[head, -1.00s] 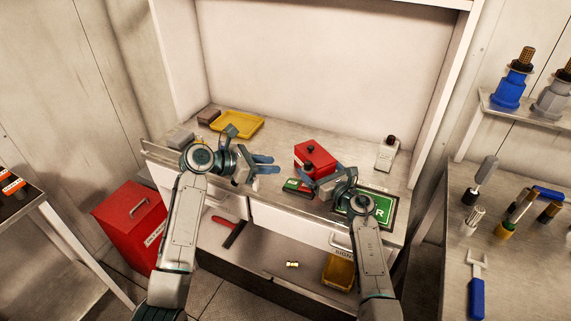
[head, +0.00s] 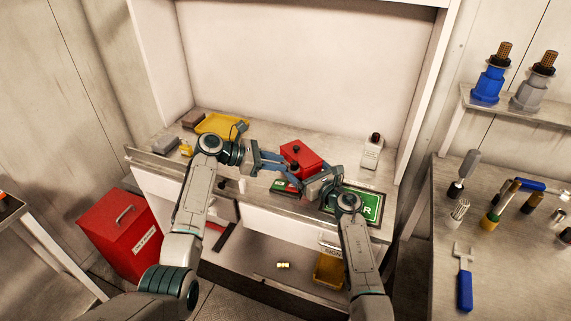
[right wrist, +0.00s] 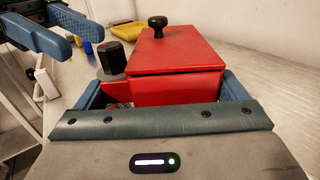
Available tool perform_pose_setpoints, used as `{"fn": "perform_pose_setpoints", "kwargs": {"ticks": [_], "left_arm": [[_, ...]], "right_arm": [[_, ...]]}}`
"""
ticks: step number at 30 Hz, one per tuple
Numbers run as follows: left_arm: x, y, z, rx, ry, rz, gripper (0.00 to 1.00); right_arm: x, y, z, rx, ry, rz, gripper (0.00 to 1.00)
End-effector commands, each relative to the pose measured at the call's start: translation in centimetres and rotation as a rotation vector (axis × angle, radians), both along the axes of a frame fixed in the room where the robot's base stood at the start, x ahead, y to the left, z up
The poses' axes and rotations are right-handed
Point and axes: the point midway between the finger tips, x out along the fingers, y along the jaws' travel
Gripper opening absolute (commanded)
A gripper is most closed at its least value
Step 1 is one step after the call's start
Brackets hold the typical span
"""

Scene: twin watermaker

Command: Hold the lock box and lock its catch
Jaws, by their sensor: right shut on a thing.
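The red lock box (head: 303,158) stands on the workbench, with a black knob on its lid. In the right wrist view the box (right wrist: 175,85) fills the middle, its lid (right wrist: 180,50) lying closed on top. A dark faceted knob (right wrist: 111,57), seemingly the catch, sits on a red ledge at the box's left side. My right gripper (right wrist: 165,92) is shut on the box, one blue finger on either side. My left gripper (head: 286,161) is open, its blue fingers just left of the box; they also show at upper left in the right wrist view (right wrist: 58,38).
A green sign (head: 368,206) lies right of my right gripper. A yellow tray (head: 218,125) is at the bench's back left, and a pale device with a dark knob (head: 371,157) at the right. A red bin (head: 120,240) stands left.

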Motion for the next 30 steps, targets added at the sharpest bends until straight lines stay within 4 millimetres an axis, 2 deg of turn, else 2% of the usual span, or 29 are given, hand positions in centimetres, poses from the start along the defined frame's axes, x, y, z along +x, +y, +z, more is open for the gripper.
{"fn": "perform_pose_setpoints", "kwargs": {"ticks": [3,7,17,22,30], "left_arm": [[0.4,-1.6,-0.6,-0.001,0.002,0.001,0.29],[0.6,-2.6,-1.1,-0.001,0.001,0.000,0.29],[0.7,-2.9,-1.3,0.000,0.000,0.001,0.29],[0.8,-2.9,-1.3,0.000,0.000,0.001,0.00],[1.0,-2.8,-1.3,0.003,0.003,-0.053,0.00]], "right_arm": [[0.0,0.0,0.0,0.001,-0.001,0.000,0.58],[0.0,0.0,0.0,0.001,-0.001,0.000,0.58],[0.0,0.0,0.0,0.001,-0.001,-0.001,0.58],[0.0,0.0,0.0,0.001,-0.001,-0.001,0.58],[0.0,0.0,0.0,0.001,-0.001,0.000,0.58]]}}
